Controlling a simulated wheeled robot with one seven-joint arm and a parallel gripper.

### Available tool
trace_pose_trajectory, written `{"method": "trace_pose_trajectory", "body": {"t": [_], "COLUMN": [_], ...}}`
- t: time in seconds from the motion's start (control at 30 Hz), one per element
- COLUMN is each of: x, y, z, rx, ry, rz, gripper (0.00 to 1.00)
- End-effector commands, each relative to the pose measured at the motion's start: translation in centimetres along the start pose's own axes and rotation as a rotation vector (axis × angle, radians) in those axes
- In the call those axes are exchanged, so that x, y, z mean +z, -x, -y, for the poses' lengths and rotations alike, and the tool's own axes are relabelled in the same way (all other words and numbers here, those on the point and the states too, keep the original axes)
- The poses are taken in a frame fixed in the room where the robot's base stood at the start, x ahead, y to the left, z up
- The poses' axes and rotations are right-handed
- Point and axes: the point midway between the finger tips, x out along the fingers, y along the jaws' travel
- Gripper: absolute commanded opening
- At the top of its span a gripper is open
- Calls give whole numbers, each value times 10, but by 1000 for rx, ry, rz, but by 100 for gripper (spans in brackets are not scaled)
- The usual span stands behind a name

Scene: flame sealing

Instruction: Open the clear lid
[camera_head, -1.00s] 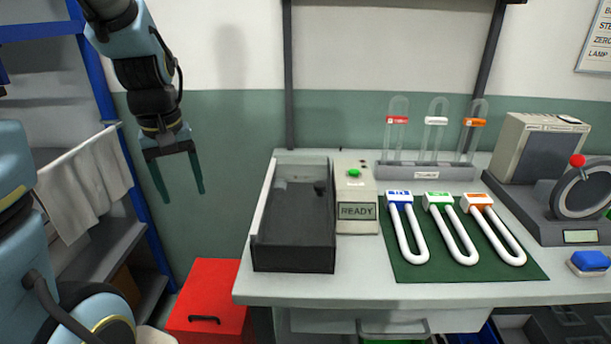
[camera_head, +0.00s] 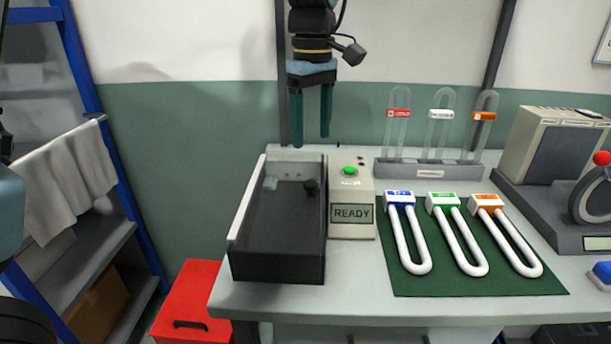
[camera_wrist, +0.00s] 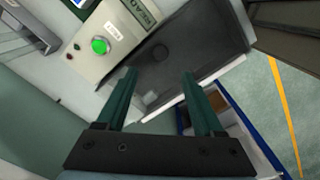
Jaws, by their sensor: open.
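A dark box (camera_head: 277,262) with a pale left edge stands at the left end of the table. Its top looks dark and see-through, and I cannot clearly make out the clear lid's outline. My gripper (camera_head: 311,142) is open and empty, fingers pointing down, above and behind the back of the box. In the wrist view its two fingertips (camera_wrist: 159,73) point toward the box, apart from it.
A beige unit with a green button (camera_head: 349,170) and a READY display (camera_head: 352,213) stands right beside the box. A rack of clear tubes (camera_head: 430,170) and a green mat (camera_head: 480,285) with U-shaped white pieces lie further right. A red case (camera_head: 190,305) is below left.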

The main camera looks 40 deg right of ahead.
Motion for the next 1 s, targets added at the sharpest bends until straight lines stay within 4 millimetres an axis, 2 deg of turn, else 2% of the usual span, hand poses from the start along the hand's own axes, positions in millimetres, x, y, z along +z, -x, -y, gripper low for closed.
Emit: {"method": "trace_pose_trajectory", "body": {"t": [0.53,0.7,1.0], "x": [-1,-1,-1], "y": [-88,-101,-103], "z": [2,1,1], "rx": [-5,-1,0], "ry": [1,0,-1], "rz": [1,1,0], "gripper": [69,69,69]}}
